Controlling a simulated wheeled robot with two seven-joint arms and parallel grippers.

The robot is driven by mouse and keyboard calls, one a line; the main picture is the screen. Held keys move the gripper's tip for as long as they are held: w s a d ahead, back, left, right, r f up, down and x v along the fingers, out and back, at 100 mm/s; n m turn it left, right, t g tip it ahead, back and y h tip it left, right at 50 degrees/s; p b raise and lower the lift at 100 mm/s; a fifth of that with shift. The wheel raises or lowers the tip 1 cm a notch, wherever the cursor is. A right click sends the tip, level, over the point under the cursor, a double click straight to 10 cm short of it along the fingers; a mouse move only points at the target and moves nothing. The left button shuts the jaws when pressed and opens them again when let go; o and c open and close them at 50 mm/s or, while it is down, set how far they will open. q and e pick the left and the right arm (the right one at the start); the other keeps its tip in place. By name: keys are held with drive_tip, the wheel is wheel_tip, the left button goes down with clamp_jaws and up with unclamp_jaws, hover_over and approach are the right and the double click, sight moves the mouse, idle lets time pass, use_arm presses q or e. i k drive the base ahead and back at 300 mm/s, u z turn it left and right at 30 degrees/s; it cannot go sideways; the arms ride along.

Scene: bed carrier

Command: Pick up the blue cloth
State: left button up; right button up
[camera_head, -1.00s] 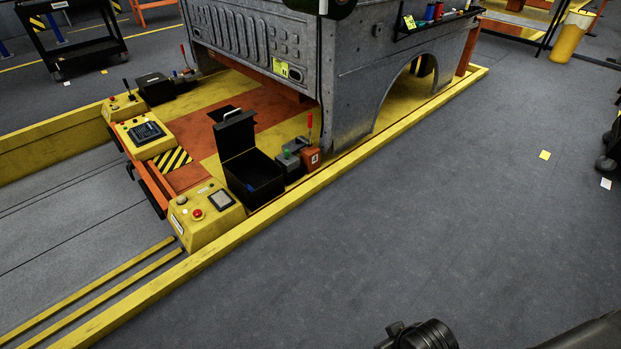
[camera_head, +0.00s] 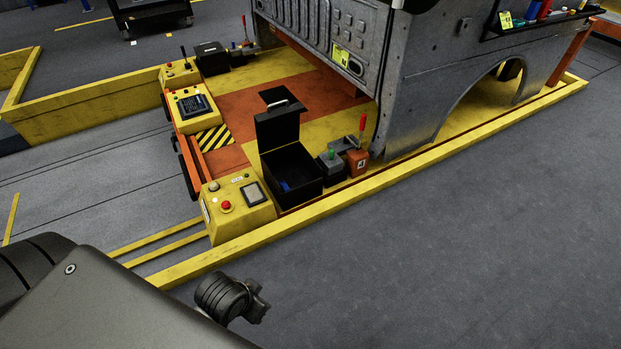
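A small blue patch (camera_head: 285,186), perhaps part of the blue cloth, shows inside an open black box (camera_head: 299,172). The box stands on the yellow and orange platform with its lid up; its walls hide most of the inside. My dark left arm comes in at the lower left. A black end part, seemingly my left gripper (camera_head: 248,302), is in front of the platform's yellow edge, well apart from the box. Its fingers cannot be made out clearly. My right gripper is not in view.
A yellow control box (camera_head: 238,207) with a red button is left of the black box. Levers (camera_head: 357,158) stand to its right. A grey vehicle body (camera_head: 415,75) rises behind. A low yellow rail (camera_head: 330,215) edges the platform. Grey floor at right is clear.

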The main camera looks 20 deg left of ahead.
sight(283, 185)
drive_tip(key=u, duration=0.2)
drive_tip(key=i, duration=0.8)
drive_tip(key=u, duration=1.15)
drive_tip(key=i, duration=0.5)
drive_tip(key=u, duration=0.55)
